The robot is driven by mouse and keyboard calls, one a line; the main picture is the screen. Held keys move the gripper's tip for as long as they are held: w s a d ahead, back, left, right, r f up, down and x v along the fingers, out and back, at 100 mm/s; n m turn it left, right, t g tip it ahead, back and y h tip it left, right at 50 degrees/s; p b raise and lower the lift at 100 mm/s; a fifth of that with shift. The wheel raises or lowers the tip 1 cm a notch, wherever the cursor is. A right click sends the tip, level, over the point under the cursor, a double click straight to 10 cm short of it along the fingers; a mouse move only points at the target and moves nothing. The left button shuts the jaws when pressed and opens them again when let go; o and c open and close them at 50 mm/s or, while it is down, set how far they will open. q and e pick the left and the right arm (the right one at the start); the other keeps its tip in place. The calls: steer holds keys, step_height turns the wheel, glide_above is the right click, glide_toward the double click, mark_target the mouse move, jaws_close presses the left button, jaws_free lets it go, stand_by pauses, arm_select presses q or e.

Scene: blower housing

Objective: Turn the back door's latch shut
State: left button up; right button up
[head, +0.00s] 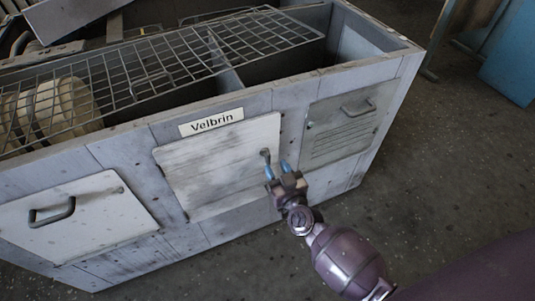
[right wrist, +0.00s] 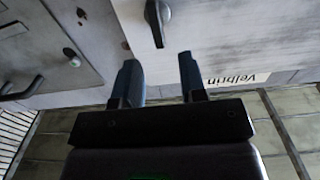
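The middle door (head: 222,170) is a pale panel in the side of the grey housing, under a "Velbrin" label; it looks closed. Its small dark latch (head: 265,155) is near the right edge. In the right wrist view the latch (right wrist: 157,22) is a dark lever, lengthwise between the finger directions, with its narrow end toward my gripper. My right gripper (head: 277,170) is just below and right of the latch in the head view. Its two blue fingers are apart and empty in the right wrist view (right wrist: 158,62), short of the latch. My left gripper is not in view.
A left panel (head: 85,222) has a dark handle, and a right louvred panel (head: 342,127) has another. A wire grille (head: 170,70) covers part of the open housing top. The floor (head: 430,180) to the right is clear. A blue object (head: 510,60) stands at the far right.

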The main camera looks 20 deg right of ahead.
mark_target(270, 157)
steer(key=shift+w+a+b, duration=0.1)
steer(key=shift+w+b, duration=0.35)
steer(key=shift+w, duration=2.6)
jaws_close()
